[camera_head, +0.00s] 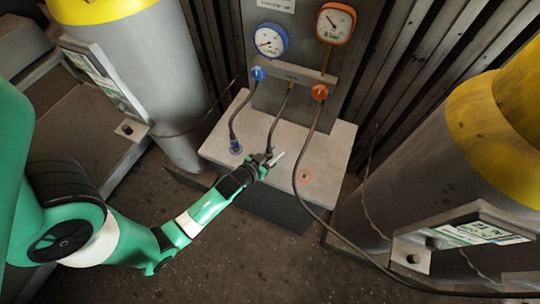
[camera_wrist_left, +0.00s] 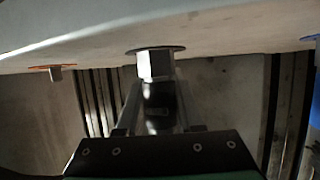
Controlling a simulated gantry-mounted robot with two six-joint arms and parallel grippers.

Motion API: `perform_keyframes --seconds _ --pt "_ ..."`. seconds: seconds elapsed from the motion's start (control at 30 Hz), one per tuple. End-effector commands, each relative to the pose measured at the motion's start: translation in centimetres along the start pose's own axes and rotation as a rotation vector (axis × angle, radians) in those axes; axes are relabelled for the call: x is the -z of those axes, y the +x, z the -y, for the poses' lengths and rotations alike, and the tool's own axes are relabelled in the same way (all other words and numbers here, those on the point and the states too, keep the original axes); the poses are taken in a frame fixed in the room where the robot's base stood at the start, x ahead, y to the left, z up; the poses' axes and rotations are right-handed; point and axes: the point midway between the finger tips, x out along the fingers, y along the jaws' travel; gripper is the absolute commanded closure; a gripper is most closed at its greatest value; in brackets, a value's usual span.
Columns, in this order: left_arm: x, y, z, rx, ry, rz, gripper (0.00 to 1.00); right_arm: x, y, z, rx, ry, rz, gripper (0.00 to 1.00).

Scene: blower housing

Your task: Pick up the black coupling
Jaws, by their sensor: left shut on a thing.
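My left gripper (camera_head: 268,160) is at the top of the pale block, at the lower end of the middle black hose (camera_head: 274,125). It is shut on the black coupling (camera_wrist_left: 158,100), which shows as a dark cylinder between the fingers in the left wrist view. A bright metal hex fitting (camera_wrist_left: 155,64) sits straight ahead of the coupling, in line with it, against the block's dark ring. I cannot tell whether the coupling and fitting are joined. In the head view the gripper mostly hides the coupling. My right gripper is not in view.
The block (camera_head: 325,140) also has a blue coupling (camera_head: 236,147) on the left and a bare orange-ringed port (camera_head: 304,176) on the right. Two gauges (camera_head: 270,40) hang above. A long hose (camera_head: 330,228) trails right. Grey cylinders (camera_head: 150,70) stand both sides.

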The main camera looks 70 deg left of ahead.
Motion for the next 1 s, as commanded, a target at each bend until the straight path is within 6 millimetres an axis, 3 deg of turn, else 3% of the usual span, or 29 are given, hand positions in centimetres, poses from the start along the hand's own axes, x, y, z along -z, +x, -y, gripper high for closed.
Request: perform_keyframes --seconds 0.23,0.4,0.63,0.8,1.0 --pt "1.0 -0.4 0.0 0.001 0.000 -0.001 1.00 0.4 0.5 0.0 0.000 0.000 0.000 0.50" --pt "3.6 -1.6 0.0 0.000 0.000 -0.001 1.00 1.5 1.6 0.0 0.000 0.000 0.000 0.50" --pt "7.2 -8.7 0.2 0.000 0.000 0.002 1.00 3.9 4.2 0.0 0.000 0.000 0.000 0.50" --pt "6.8 -13.8 0.5 0.000 0.001 0.006 1.00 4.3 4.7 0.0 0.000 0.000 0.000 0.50" --pt "6.7 -17.2 0.6 0.000 0.001 0.003 1.00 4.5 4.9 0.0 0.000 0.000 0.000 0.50"
